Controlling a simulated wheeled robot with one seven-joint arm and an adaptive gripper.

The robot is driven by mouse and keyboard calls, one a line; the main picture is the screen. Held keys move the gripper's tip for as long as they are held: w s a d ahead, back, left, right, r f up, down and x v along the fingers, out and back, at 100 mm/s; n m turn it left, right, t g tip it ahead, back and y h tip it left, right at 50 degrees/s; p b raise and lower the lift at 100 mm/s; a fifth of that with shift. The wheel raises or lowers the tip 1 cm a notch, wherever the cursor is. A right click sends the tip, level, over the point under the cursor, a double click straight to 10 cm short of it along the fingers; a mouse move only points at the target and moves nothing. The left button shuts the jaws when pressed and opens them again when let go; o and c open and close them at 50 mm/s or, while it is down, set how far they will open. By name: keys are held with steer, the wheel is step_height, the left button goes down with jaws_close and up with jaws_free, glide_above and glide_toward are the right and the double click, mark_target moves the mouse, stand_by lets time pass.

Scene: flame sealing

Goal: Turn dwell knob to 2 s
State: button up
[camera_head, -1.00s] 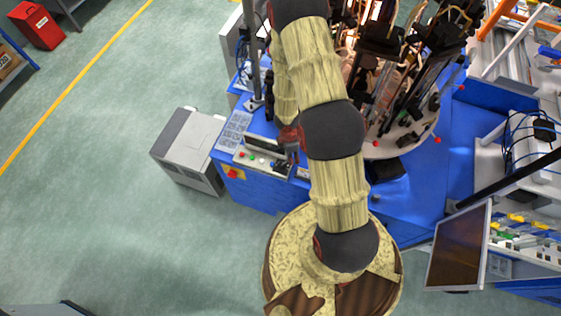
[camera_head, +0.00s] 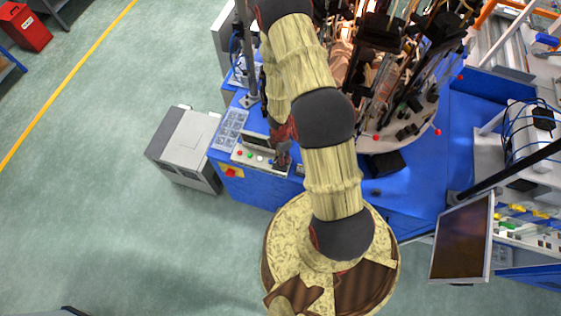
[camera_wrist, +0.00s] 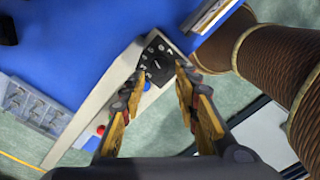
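My gripper (camera_wrist: 160,72) is open, with one fingertip on each side of the dial in this view. I cannot tell whether the fingers touch it, and the dial setting is too small to read. In the head view my gripper (camera_head: 282,154) is over the right part of the panel (camera_head: 246,155), and the knob is hidden there.
The panel also carries a red button (camera_wrist: 100,130) and several small coloured buttons. A blue machine table (camera_head: 405,205) with a crowded round fixture stands beyond. A grey cabinet (camera_head: 186,143) stands left of it. A monitor (camera_head: 461,240) is at the right. Open floor lies left.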

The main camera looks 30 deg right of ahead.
steer(key=shift+f+b, duration=0.95)
steer(key=shift+f, duration=1.6)
steer(key=shift+c, duration=1.3)
jaws_close()
